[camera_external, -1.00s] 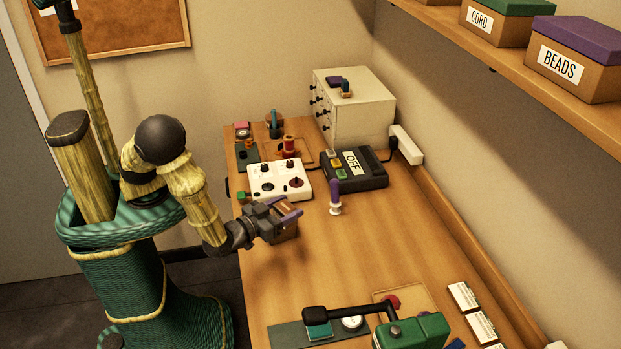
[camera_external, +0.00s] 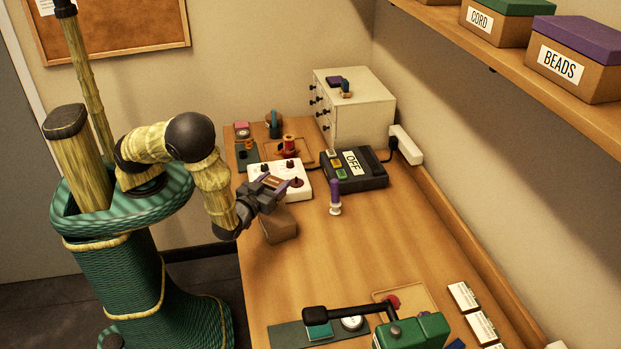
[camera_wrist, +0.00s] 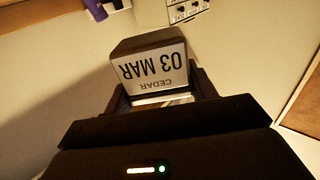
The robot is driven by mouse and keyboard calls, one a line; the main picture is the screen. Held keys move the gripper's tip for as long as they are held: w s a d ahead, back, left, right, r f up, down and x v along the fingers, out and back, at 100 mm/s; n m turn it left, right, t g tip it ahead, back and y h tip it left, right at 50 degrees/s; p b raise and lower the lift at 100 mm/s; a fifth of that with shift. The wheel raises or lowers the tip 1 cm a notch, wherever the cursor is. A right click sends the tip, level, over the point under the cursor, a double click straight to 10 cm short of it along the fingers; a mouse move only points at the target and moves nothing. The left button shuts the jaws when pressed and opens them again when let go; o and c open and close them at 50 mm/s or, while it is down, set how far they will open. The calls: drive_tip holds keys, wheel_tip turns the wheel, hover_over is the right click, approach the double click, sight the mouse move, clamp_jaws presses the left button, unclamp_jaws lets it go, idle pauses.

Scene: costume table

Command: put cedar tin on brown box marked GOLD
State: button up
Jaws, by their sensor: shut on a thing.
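The cedar tin (camera_wrist: 148,44) is a dark brown box in the wrist view, with a white label that reads upside down "CEDAR 03 MAR". My gripper (camera_external: 277,183) is shut on it; the wrist view shows a finger on each side of it. My gripper is raised over the table's left edge.
A white panel with knobs (camera_external: 291,190) and a dark device marked OFF (camera_external: 376,181) stand behind my gripper. A purple-handled tool (camera_external: 334,192) stands to the right. A green press (camera_external: 415,332) is at the front. The middle of the table (camera_external: 380,245) is clear. Boxes marked CORD (camera_external: 505,32) and BEADS (camera_external: 590,85) sit on the shelf.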

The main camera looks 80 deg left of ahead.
drive_tip(key=shift+f, duration=1.6)
drive_tip(key=shift+f+p, duration=0.65)
drive_tip(key=shift+f, duration=1.4)
drive_tip(key=shift+f, duration=0.2)
drive_tip(key=o, duration=1)
drive_tip(key=shift+r, duration=0.1)
